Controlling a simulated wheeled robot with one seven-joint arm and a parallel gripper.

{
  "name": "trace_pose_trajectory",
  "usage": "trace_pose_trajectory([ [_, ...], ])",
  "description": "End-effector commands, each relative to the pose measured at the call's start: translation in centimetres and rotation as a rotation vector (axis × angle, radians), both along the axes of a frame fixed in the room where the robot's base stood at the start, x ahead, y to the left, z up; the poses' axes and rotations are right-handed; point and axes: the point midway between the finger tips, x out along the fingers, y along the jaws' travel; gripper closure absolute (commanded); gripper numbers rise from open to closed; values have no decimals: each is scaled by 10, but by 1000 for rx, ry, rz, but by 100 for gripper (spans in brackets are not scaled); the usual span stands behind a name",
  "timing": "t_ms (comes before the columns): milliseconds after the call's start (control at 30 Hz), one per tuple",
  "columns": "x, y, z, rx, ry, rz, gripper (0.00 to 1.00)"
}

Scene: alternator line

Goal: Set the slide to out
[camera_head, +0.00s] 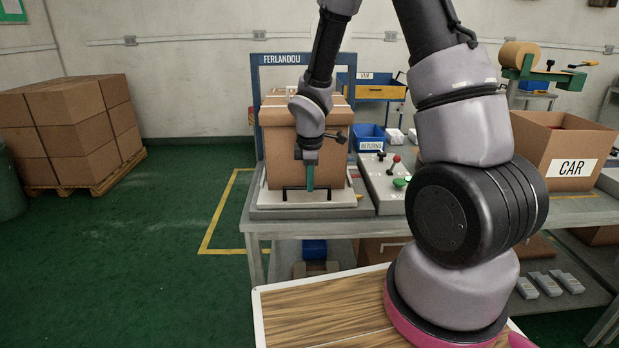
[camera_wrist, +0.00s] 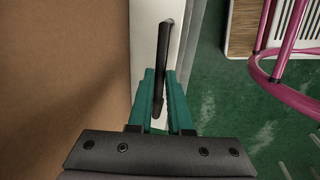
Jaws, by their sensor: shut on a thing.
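The slide is a white plate (camera_head: 330,200) on a grey base at the front of the bench, under a blue frame marked FERLANDOU (camera_head: 283,60). A taped cardboard box (camera_head: 275,155) stands on it. A black bar handle (camera_head: 328,187) runs along the slide's front edge; it also shows in the wrist view (camera_wrist: 163,60). My gripper (camera_head: 309,187) points down in front of the box. Its green fingers (camera_wrist: 165,102) are shut on the handle, one on each side. The box wall fills the left of the wrist view. The slide's back part is hidden under the box.
A control box (camera_head: 385,185) with buttons stands right of the slide, with a blue RETURNS bin (camera_head: 370,138) behind. A CAR carton (camera_head: 560,150) is at the right. Green floor with a yellow line (camera_head: 220,215) is clear left of the bench. Stacked boxes (camera_head: 75,130) stand far left.

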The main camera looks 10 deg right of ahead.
Motion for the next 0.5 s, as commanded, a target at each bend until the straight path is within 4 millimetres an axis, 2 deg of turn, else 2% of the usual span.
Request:
trace_pose_trajectory([
  [200,-15,3,0,0,0,0,100],
  [500,-21,4,0,-1,2,0,100],
])
